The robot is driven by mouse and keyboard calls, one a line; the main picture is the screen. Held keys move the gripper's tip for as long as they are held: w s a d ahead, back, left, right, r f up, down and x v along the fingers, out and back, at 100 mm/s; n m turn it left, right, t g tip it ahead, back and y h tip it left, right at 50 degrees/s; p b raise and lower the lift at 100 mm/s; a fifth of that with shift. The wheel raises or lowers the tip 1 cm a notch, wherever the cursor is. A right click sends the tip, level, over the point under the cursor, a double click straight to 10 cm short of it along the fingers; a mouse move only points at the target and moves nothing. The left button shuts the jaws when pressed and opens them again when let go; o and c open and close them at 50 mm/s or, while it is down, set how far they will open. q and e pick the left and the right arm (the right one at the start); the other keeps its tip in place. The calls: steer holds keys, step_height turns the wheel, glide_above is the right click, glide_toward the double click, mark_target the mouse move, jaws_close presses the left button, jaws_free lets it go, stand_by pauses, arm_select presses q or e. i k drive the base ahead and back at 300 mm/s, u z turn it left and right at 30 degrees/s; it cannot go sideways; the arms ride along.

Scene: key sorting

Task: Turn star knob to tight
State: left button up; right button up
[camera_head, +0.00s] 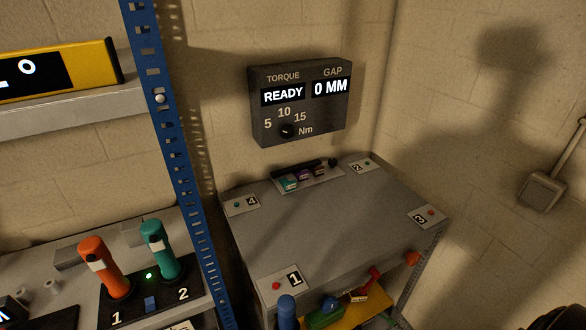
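No knob with a clear star shape can be made out. A small dark round knob (332,162) sits at the right end of a dark bar (303,170) at the back of the grey table. Another small dark knob (288,131) sits on the wall panel (258,84), below the numbers 5, 10 and 15 and beside "Nm". The panel reads "READY" under TORQUE and "0 MM" under GAP. No "tight" marking is legible.
The grey table (325,215) has numbered corner plates and a mostly clear top. Orange (95,258) and teal (157,245) handled tools stand in a black holder at left. A blue shelf post (172,125) rises between. Coloured items lie below the table's front edge.

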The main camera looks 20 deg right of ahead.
mark_target(332, 162)
steer(key=z, duration=0.55)
steer(key=k, duration=0.65)
steer(key=z, duration=1.25)
steer(key=i, duration=1.45)
steer(key=u, duration=0.35)
